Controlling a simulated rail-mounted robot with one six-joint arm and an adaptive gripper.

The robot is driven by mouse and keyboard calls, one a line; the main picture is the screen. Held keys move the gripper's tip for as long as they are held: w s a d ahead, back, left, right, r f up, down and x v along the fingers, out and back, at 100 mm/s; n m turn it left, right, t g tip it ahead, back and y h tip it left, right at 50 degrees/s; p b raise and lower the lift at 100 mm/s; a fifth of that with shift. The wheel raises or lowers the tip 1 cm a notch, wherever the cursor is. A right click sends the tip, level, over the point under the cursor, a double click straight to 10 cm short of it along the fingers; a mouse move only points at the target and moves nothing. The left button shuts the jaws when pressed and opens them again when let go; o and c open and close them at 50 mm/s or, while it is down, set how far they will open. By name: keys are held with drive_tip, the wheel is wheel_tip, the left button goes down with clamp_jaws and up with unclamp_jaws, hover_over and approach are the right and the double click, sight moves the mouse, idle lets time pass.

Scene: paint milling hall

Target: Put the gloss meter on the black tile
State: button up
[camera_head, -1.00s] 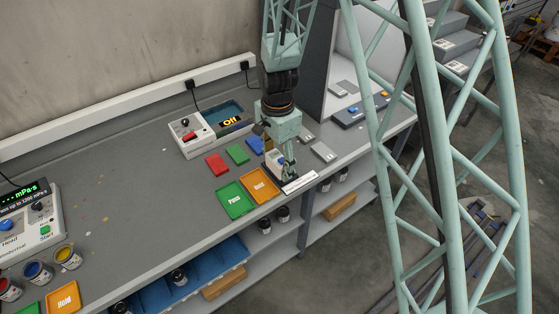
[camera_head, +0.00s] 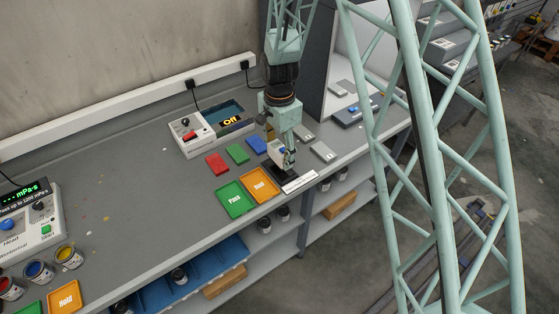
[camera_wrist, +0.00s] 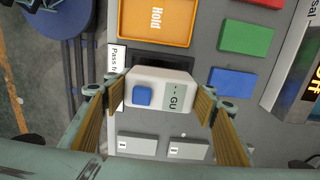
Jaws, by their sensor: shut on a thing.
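The gloss meter (camera_wrist: 157,92) is a white block with a blue button and a small display reading "- GU". My gripper (camera_wrist: 159,97) is shut on it, one finger at each end. In the head view the meter (camera_head: 280,153) is held tilted above the bench by my gripper (camera_head: 284,157). The black tile (camera_wrist: 160,61) shows as a dark strip just beyond the meter in the wrist view, mostly hidden by it. In the head view only a dark patch shows under my gripper, behind the white label.
An orange Hold tray (camera_head: 260,185) and green Pass tray (camera_head: 235,199) lie to the left. Red (camera_head: 217,164), green (camera_head: 237,153) and blue (camera_head: 257,146) plates lie behind. Two grey plates (camera_wrist: 137,144) (camera_wrist: 188,148) lie close by. The white label (camera_head: 299,182) marks the front edge.

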sight(279, 148)
drive_tip(key=shift+s+f, duration=0.1)
drive_tip(key=shift+f, duration=1.55)
drive_tip(key=shift+f, duration=0.15)
drive_tip(key=o, duration=1)
drive_tip(key=shift+o, duration=0.2)
drive_tip(key=shift+r, duration=6.15)
drive_tip(key=shift+r, duration=0.1)
